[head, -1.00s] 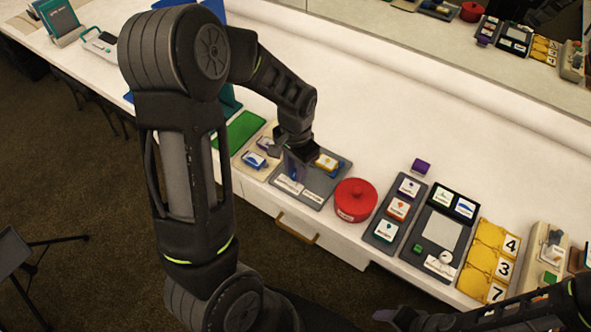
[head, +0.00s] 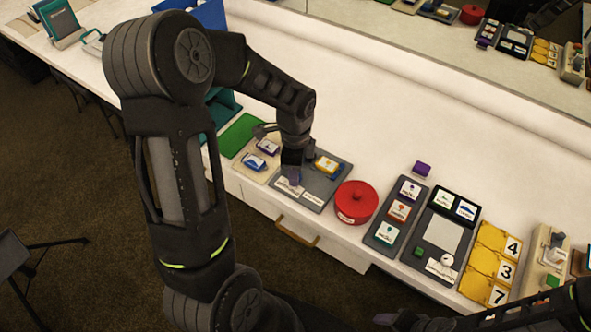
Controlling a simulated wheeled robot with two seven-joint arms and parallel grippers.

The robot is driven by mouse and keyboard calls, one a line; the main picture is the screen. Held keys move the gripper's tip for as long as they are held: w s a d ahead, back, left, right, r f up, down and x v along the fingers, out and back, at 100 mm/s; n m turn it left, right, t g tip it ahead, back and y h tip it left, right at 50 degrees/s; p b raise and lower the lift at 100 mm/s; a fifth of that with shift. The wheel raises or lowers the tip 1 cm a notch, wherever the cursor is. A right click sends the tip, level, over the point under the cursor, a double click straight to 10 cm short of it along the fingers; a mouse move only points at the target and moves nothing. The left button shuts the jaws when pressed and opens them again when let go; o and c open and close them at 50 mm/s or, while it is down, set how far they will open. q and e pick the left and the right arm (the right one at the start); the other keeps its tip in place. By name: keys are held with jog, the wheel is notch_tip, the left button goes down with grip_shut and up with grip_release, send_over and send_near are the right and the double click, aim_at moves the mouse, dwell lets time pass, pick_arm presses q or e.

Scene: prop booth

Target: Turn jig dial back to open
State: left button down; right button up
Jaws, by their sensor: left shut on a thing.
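My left gripper (head: 292,177) points down over the left part of a dark grey panel (head: 318,200). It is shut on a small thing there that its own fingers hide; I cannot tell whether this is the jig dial. White labels (head: 287,187) lie along the panel's front, too small to read. A card with yellow and blue (head: 326,165) stands at the panel's back right. A white round knob (head: 446,259) shows on another dark panel (head: 420,262) to the right. My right gripper (head: 388,319) is at the bottom edge, dark and partly cut off.
A red lidded pot (head: 356,202) stands right beside the panel. A beige tray with cards (head: 249,168) is at its left. Further right are a card rack (head: 381,238), yellow number tiles (head: 482,272) and a beige fixture (head: 541,270). The counter behind is mostly clear.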

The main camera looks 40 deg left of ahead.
pick_arm(q)
jog(key=shift+m, duration=1.1)
jog(key=c, duration=1.1)
grip_release()
jog(key=shift+r, duration=0.1)
notch_tip(320, 180, up, 8)
jog(key=shift+f, duration=0.2)
